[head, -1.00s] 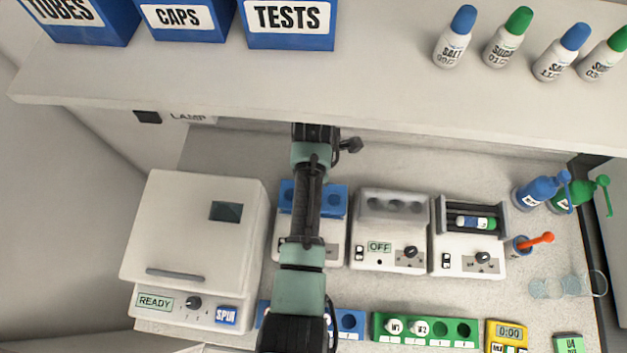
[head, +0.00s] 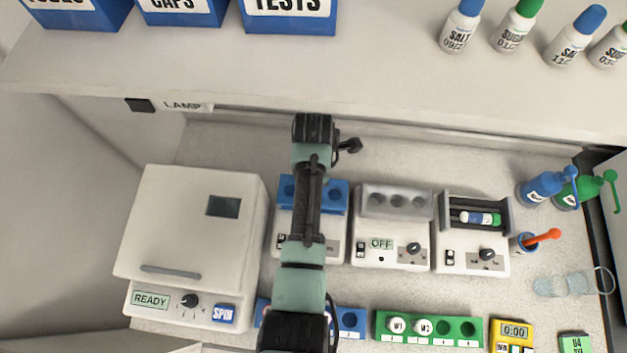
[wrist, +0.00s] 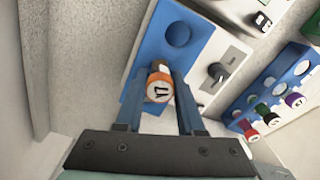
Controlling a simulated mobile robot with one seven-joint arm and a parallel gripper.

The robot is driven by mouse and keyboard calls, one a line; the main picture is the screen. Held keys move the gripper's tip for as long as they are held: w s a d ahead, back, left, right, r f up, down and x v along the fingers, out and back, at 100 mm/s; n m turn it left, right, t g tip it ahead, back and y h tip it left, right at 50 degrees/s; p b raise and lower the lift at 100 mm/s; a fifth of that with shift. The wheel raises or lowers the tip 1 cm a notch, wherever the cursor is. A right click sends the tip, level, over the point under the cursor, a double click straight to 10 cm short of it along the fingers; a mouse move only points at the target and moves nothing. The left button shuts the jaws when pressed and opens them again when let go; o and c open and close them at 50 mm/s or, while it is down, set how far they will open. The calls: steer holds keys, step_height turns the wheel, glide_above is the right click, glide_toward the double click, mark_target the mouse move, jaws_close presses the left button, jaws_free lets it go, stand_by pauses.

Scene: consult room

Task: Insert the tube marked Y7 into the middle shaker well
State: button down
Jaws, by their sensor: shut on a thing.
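In the wrist view an orange-capped tube (wrist: 159,86) is between the two fingers of my gripper (wrist: 156,92), which are shut on it. The mark on its cap is turned and I cannot read it surely. The tube is over the blue well block (wrist: 205,35) of a white device. One open well shows beyond it; I cannot tell whether the tube's lower end is in a well. In the head view the blue block (head: 335,192) shows at the back, partly covered by my arm. My gripper and the tube are hidden there.
Right of the blue-topped device stand a grey-block device (head: 392,240) reading OFF and a roller device (head: 470,262). A white READY machine (head: 190,235) is left. A blue rack (head: 350,322) and a green rack (head: 455,330) are in front. A shelf (head: 380,85) overhangs the back.

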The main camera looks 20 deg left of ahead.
steer(key=shift+c, duration=2.2)
jaws_free()
steer(key=shift+r, duration=0.1)
step_height(320, 180, up, 7)
steer(key=shift+r+b, duration=0.2)
steer(key=shift+b, duration=0.65)
steer(key=shift+s, duration=0.1)
